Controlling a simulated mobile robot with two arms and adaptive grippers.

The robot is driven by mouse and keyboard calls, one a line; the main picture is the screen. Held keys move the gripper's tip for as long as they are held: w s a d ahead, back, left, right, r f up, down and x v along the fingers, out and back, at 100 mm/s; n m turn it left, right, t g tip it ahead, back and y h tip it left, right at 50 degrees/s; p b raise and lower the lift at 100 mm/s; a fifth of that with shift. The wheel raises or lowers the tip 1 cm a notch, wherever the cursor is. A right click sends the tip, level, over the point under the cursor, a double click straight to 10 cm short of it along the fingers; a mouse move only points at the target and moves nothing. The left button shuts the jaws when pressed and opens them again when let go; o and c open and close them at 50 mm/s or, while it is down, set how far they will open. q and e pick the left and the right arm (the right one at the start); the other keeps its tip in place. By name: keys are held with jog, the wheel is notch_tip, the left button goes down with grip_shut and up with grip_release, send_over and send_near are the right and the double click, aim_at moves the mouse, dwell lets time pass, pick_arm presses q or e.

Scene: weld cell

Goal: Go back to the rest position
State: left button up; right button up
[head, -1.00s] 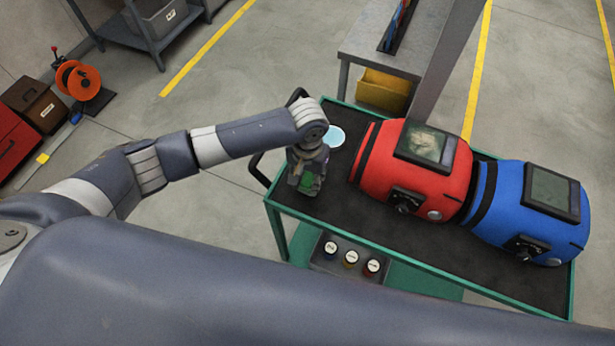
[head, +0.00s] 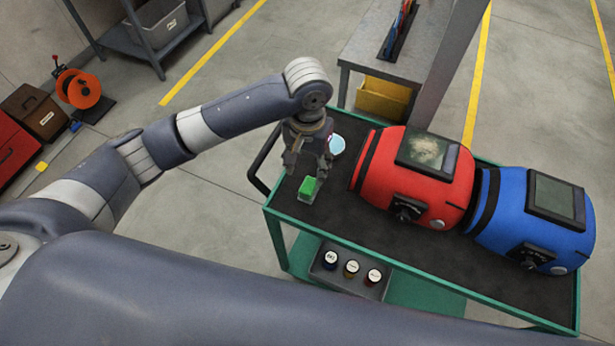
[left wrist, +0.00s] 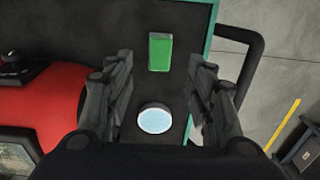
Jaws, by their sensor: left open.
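My left gripper (head: 306,165) is above the left end of the cart's dark top, pointing down, open and empty. In the left wrist view its two fingers (left wrist: 162,105) stand wide apart. A small green block (head: 308,189) sits on the cart top just below the gripper in the head view, apart from the fingers. It also shows in the left wrist view (left wrist: 160,52), beyond the fingertips. A pale blue round disc (head: 336,144) lies behind the gripper, and the left wrist view shows it between the fingers (left wrist: 154,119). My right gripper is not in view.
A red helmet (head: 418,180) and a blue helmet (head: 532,218) stand on the green-edged cart (head: 400,255). A tray with several small jars (head: 350,270) is on its lower level. A grey bench (head: 372,45) stands behind. Open floor lies left of the cart.

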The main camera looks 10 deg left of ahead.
pick_arm(q)
notch_tip(320, 180, up, 2)
jog(key=shift+r, duration=0.1)
dwell(0.5)
